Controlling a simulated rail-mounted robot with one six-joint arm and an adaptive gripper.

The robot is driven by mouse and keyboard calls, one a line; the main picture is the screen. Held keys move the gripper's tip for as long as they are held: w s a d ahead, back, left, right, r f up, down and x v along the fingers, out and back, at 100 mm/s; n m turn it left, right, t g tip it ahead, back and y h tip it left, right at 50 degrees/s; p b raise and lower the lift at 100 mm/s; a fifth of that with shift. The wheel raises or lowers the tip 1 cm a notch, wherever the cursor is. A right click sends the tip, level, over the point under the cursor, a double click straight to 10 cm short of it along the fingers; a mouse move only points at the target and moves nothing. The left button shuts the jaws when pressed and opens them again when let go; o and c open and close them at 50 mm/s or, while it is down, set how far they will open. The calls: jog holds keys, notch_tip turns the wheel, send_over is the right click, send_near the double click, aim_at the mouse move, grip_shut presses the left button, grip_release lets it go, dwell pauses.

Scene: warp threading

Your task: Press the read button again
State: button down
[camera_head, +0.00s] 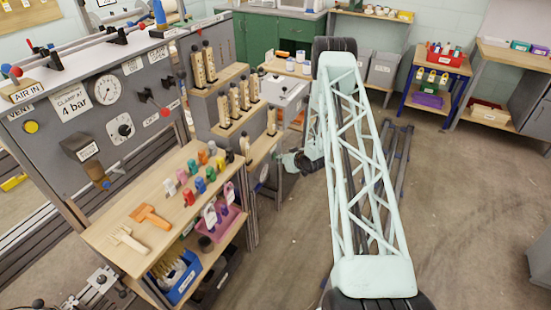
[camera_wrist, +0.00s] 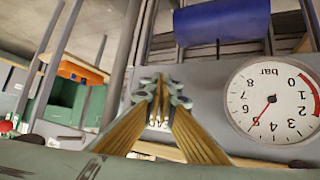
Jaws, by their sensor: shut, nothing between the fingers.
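My gripper (camera_wrist: 160,88) is shut and empty in the wrist view, its two long tan fingers meeting at grey tips. A grey panel stands behind the tips. A small white label (camera_wrist: 158,124) with dark letters shows between the fingers, mostly covered and unreadable. I cannot make out the read button; the fingers may hide it. I cannot tell whether the tips touch the panel. A round white gauge (camera_wrist: 272,98) marked bar is upside down to the right of the fingers. In the head view my arm hides much of this area and the fingertips cannot be made out.
In the head view a grey panel with a gauge (camera_head: 107,88) stands at left. A wooden shelf (camera_head: 140,215) holds coloured pegs, an orange tool (camera_head: 150,215) and a comb (camera_head: 128,238). Tan bobbins (camera_head: 210,62) stand on stepped shelves. Open floor lies right of my arm.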

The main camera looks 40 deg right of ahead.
jog(key=shift+w, duration=0.15)
dwell(0.7)
jog(key=shift+s+d, duration=0.3)
jog(key=shift+s, duration=0.5)
jog(key=shift+s+d, duration=0.35)
jog(key=shift+s, duration=0.4)
jog(key=shift+s+d, duration=0.35)
jog(key=shift+s, duration=0.4)
jog(key=shift+s+d, duration=0.35)
jog(key=shift+s, duration=0.4)
jog(key=shift+r, duration=0.1)
